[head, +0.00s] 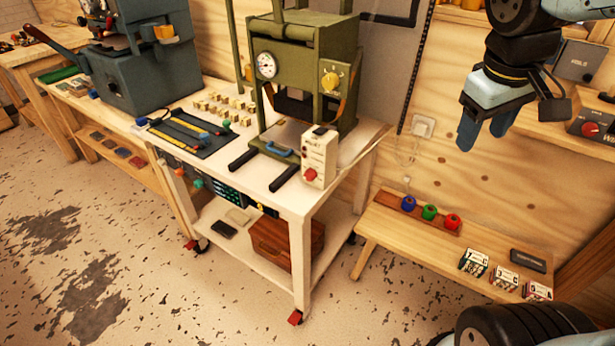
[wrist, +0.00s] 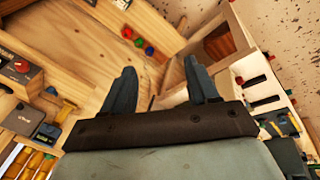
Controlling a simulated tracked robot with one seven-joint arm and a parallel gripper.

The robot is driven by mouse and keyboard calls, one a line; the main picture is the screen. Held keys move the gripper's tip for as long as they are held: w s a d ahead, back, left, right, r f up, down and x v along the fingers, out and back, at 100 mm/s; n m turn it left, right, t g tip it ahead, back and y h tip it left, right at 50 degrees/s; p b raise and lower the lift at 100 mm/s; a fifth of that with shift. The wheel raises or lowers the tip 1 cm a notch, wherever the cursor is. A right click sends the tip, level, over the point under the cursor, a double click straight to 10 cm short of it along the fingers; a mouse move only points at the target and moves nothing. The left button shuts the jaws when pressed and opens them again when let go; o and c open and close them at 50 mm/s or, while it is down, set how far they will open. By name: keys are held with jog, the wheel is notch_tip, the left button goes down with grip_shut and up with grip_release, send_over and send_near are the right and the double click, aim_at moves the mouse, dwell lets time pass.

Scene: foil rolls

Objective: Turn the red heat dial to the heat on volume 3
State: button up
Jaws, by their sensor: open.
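A white control box (head: 320,155) stands at the front right corner of the white cart, beside the green press. It has a red dial (head: 310,174) low on its face; its markings are too small to read. A second red dial (head: 589,129) is on a dark box at the right edge, and a red dial on a dark box also shows in the wrist view (wrist: 21,66). I cannot tell which is the heat dial. My gripper (head: 484,137) is open and empty, fingers pointing down, in the air right of the press and apart from both dials.
The green press (head: 305,60) has a yellow dial and a round gauge. A low wooden bench (head: 415,235) below my gripper holds blue, green and red pots and small boxes. The white cart (head: 300,215) carries tools. The air between my gripper and the press is clear.

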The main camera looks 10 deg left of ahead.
jog(key=w+a+f+n+h, duration=0.45)
jog(key=a+n, duration=0.35)
jog(key=a, duration=0.2)
jog(key=w+a+f+n+h, duration=0.3)
jog(key=w+a+f+n, duration=0.25)
jog(key=a+n, duration=0.4)
jog(key=s+a+f+n+t+h, duration=0.1)
jog(key=a+f+n+t, duration=0.45)
jog(key=a, duration=0.65)
jog(key=n+t, duration=0.2)
jog(key=n, duration=0.5)
send_near(308, 178)
jog(key=x, duration=0.7)
jog(key=shift+w+d, duration=0.2)
jog(key=shift+t, duration=0.25)
